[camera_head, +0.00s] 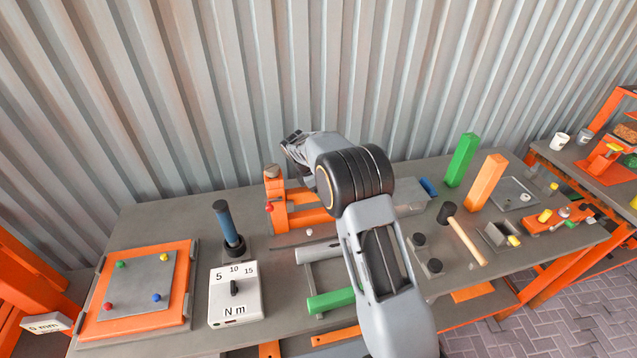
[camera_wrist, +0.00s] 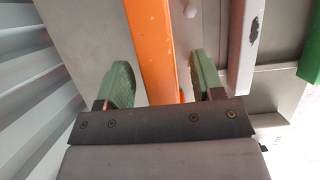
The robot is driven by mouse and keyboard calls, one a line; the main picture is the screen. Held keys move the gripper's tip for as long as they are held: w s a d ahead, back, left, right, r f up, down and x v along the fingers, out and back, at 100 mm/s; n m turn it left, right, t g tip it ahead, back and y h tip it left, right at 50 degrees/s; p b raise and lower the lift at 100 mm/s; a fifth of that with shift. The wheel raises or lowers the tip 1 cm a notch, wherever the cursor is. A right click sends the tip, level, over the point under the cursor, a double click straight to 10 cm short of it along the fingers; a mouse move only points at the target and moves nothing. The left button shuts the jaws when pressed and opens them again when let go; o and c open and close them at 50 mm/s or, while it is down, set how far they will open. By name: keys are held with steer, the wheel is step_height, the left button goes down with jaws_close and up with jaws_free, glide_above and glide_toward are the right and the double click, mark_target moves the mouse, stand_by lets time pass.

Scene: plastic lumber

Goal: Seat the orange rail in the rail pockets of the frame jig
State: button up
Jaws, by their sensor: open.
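The orange rail (camera_wrist: 152,45) lies between the two green finger pads of my gripper (camera_wrist: 158,64) in the wrist view. The fingers are open, with a gap on both sides of the rail. In the head view an orange bar (camera_head: 310,217), apparently this rail, lies behind a grey rail (camera_head: 317,252) and a green rail (camera_head: 330,300). These two lie by a grey plate (camera_head: 332,275), seemingly part of the frame jig. My arm covers their right ends, and the rail pockets cannot be made out. My gripper is partly hidden by my wrist in the head view.
An orange stand with a red knob (camera_head: 274,188) is close beside the bar. A blue-handled tool (camera_head: 226,222) and a torque box (camera_head: 236,296) stand left. Upright green (camera_head: 462,160) and orange (camera_head: 485,183) blocks and a mallet (camera_head: 466,238) are right. The corrugated wall (camera_head: 200,90) is close behind.

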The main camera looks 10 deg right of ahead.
steer(key=b+v, duration=0.1)
steer(key=v, duration=1.3)
steer(key=shift+b, duration=0.3)
steer(key=shift+d, duration=0.1)
steer(key=s+d+r+m+t+y, duration=0.1)
steer(key=s+d+r+m, duration=0.2)
steer(key=s, duration=0.4)
steer(key=s+d+r+m+t+y, duration=0.1)
steer(key=s+r+m+y, duration=0.15)
steer(key=s+m, duration=0.3)
steer(key=s+d+f+m+t+y, duration=0.1)
steer(key=s+f+m, duration=0.4)
steer(key=s, duration=1.2)
steer(key=m+t, duration=0.1)
steer(key=m, duration=0.3)
steer(key=shift+s+m+t, duration=0.15)
steer(key=shift+m+t, duration=0.2)
steer(key=shift+t, duration=0.05)
